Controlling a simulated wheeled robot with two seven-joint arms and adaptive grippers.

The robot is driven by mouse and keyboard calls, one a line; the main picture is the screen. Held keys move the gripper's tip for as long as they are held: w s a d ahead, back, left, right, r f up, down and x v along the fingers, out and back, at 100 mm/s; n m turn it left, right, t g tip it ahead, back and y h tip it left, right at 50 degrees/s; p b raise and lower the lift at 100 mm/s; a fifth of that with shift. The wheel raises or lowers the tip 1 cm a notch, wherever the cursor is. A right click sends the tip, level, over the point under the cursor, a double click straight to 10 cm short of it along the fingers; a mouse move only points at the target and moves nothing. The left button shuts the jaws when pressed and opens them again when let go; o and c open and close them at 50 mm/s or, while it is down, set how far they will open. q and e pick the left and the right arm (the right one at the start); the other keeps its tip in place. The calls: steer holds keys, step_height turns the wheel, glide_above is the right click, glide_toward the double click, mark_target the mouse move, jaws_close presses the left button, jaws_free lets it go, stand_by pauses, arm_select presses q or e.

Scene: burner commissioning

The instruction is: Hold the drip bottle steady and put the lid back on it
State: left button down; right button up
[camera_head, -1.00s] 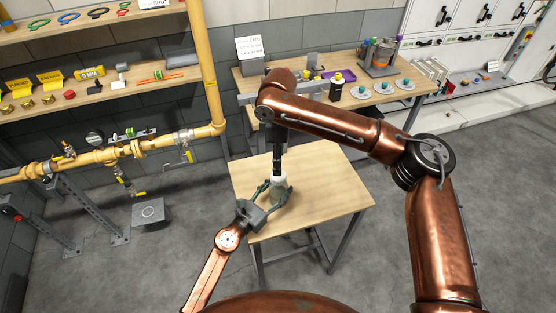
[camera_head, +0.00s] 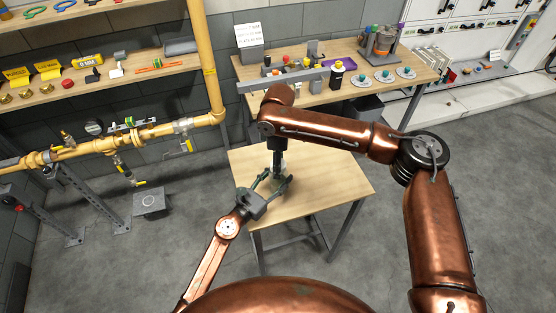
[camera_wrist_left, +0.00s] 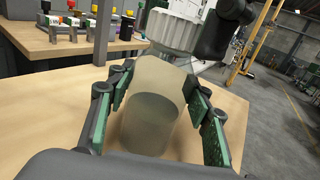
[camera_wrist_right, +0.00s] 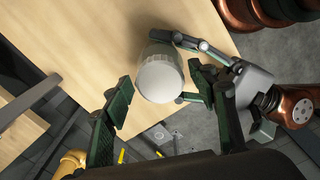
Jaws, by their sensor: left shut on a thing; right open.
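The drip bottle (camera_wrist_left: 150,120) is a translucent, pale greenish bottle, upright over the small wooden table. My left gripper (camera_head: 275,183) is shut around its body, with a green-padded finger on each side. The white ribbed lid (camera_wrist_left: 175,28) is at the bottle's top in the left wrist view; I cannot tell how firmly it is seated. In the right wrist view the lid (camera_wrist_right: 160,80) is seen from above, over the bottle. My right gripper (camera_wrist_right: 160,95) is open, its pads apart on either side of the lid. In the head view my right gripper (camera_head: 277,163) hides much of the bottle.
The small table (camera_head: 335,185) is otherwise clear. A workbench (camera_head: 310,95) behind it holds small bottles, a purple tray and dishes. Yellow gas piping (camera_head: 95,150) with valves runs at the left. A shelf of fittings (camera_head: 150,85) stands above it.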

steer(key=shift+c, duration=0.4)
steer(key=c, duration=1.1)
steer(key=o, duration=1.3)
steer(key=shift+o, duration=0.2)
steer(key=shift+r, duration=0.15)
step_height(320, 180, up, 12)
arm_select(q)
steer(key=c, duration=0.9)
jaws_free()
